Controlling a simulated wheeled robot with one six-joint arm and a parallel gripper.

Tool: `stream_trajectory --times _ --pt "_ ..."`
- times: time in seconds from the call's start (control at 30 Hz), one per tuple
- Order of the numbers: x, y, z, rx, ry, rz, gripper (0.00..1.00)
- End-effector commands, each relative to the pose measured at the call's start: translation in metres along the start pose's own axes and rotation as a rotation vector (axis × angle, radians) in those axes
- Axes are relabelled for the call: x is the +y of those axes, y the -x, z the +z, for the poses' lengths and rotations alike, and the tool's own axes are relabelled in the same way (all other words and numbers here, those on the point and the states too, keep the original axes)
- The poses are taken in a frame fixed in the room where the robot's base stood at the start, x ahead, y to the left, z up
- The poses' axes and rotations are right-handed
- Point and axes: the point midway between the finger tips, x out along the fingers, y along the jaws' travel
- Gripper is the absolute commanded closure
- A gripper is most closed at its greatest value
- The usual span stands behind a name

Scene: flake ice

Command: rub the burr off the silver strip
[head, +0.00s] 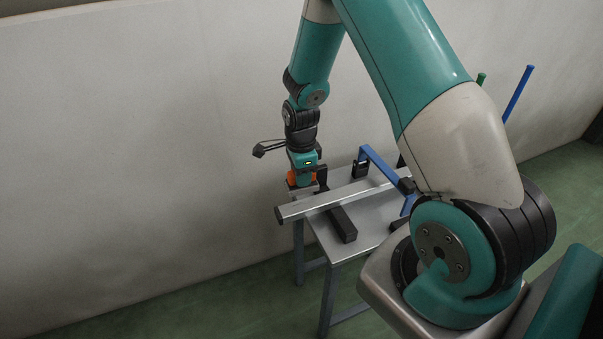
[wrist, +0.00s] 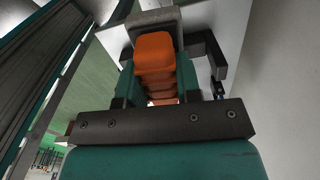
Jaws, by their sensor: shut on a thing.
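The silver strip (head: 335,200) is a long bar lying across dark supports on a small metal table in the head view. Its near left end sticks out past the table edge. My gripper (head: 301,179) is upright beside and behind this left end. It is shut on an orange block with a grey rough-looking pad (wrist: 153,20), and the orange part (wrist: 154,62) sits between the jaws in the wrist view. I cannot tell whether the pad touches the strip. I cannot make out the burr. A long, dark grooved bar runs along the left of the wrist view.
A dark support block (head: 342,224) lies under the strip on the table (head: 372,208). A blue bent bar (head: 380,165) rises behind it. A dark bracket (head: 321,178) stands close by my gripper, and a plain wall (head: 130,130) is behind.

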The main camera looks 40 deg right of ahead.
Motion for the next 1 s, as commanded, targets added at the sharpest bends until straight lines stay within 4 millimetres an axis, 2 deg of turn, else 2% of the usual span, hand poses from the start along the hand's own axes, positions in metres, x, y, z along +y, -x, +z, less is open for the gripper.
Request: stream_trajectory --times 0.5,1.0 --pt "0.0 -0.048 0.0 0.0 0.001 0.001 0.87" --pt "0.0 -0.051 0.0 0.0 0.001 0.0 0.87"
